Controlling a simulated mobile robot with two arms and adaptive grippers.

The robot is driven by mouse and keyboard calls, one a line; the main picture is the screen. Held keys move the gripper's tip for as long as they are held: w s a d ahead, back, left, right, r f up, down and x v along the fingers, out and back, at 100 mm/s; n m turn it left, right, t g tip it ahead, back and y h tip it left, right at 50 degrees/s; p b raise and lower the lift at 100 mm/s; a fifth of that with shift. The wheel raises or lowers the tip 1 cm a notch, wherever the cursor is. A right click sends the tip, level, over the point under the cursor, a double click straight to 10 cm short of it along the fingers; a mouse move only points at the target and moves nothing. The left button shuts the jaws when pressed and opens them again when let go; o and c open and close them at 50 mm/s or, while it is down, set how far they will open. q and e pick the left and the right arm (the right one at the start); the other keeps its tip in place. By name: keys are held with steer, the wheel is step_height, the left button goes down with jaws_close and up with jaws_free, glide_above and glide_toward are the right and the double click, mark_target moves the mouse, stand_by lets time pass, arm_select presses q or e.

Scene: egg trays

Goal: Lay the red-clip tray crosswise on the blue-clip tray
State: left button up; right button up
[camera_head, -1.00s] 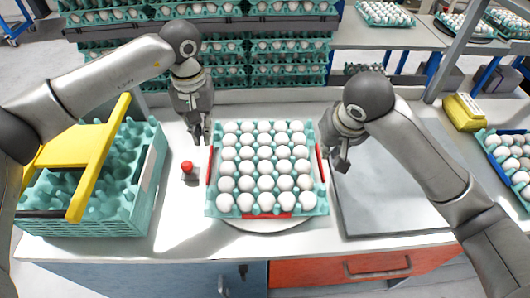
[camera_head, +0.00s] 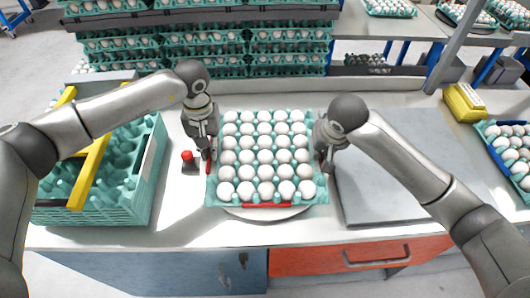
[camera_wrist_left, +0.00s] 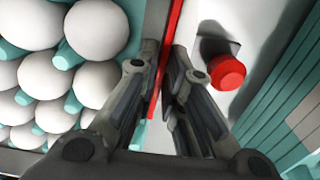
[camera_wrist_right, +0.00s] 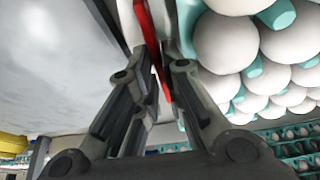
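The red-clip tray (camera_head: 213,198) is teal and full of white eggs. It rests on a round white plate on the counter, with red clips at its left, right and front edges. My left gripper (camera_head: 208,156) is at its left clip; in the left wrist view the red strip (camera_wrist_left: 172,40) runs between narrowly parted fingers. My right gripper (camera_head: 325,160) is at the right clip; in the right wrist view the red strip (camera_wrist_right: 152,45) also runs between narrowly parted fingers. Another egg tray (camera_head: 482,128), with blue at its side, is cut off at the right edge.
A red button (camera_head: 187,156) stands close left of the tray. A teal crate (camera_head: 95,212) with a yellow handle is farther left. A bare grey plate (camera_head: 400,180) lies to the right, with a yellow box (camera_head: 465,102) beyond it. Stacked egg trays (camera_head: 200,55) stand behind.

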arm_select(q)
steer(key=shift+f, duration=0.3)
arm_select(e)
steer(key=shift+w+f, duration=0.1)
steer(key=shift+f, duration=0.15)
arm_select(q)
steer(key=shift+c, duration=0.4)
arm_select(e)
steer(key=shift+c, duration=0.4)
arm_select(q)
jaws_close()
arm_select(e)
jaws_close()
arm_select(q)
steer(key=shift+w+r, duration=0.15)
steer(key=shift+r, duration=0.05)
arm_select(e)
steer(key=shift+w+r, duration=0.15)
steer(key=shift+r, duration=0.05)
